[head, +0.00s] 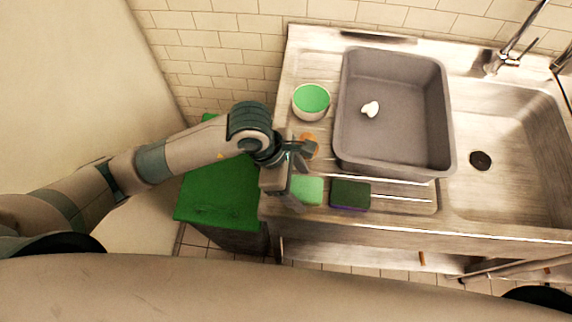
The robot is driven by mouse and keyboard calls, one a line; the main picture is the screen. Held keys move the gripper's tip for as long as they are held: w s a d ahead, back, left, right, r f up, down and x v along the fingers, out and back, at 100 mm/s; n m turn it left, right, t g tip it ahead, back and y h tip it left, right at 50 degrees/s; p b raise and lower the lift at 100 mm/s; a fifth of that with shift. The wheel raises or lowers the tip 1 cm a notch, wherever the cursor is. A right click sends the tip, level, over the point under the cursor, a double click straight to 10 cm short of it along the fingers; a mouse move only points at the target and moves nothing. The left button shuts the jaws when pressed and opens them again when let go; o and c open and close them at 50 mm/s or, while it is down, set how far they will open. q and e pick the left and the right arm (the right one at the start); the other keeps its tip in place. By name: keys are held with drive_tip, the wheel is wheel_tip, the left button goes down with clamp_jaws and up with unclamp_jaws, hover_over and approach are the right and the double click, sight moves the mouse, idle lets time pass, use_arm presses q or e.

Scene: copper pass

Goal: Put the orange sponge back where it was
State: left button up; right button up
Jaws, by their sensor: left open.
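A small orange thing (309,141), which looks like the orange sponge, shows on the draining board just beyond my left gripper. Part of it is hidden by the gripper, so its full shape cannot be told. My left gripper (305,160) is open over the left end of the draining board, close beside the orange thing. I cannot tell whether they touch. A light green sponge (308,191) lies at the front edge below the gripper, and a dark green sponge with a purple underside (350,194) lies to its right. My right gripper is not in view.
A white cup with a green inside (311,100) stands behind the gripper. A grey basin (348,150) holding a small white thing (370,109) stands to the right. The sink (520,150) and tap (500,62) are farther right. A green cabinet or bin (215,200) stands left.

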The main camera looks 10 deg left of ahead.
use_arm(q)
drive_tip(key=b+v, duration=0.2)
drive_tip(key=v, duration=0.9)
drive_tip(key=shift+a+r+b, duration=0.2)
drive_tip(key=shift+b, duration=0.15)
drive_tip(key=shift+d, duration=0.1)
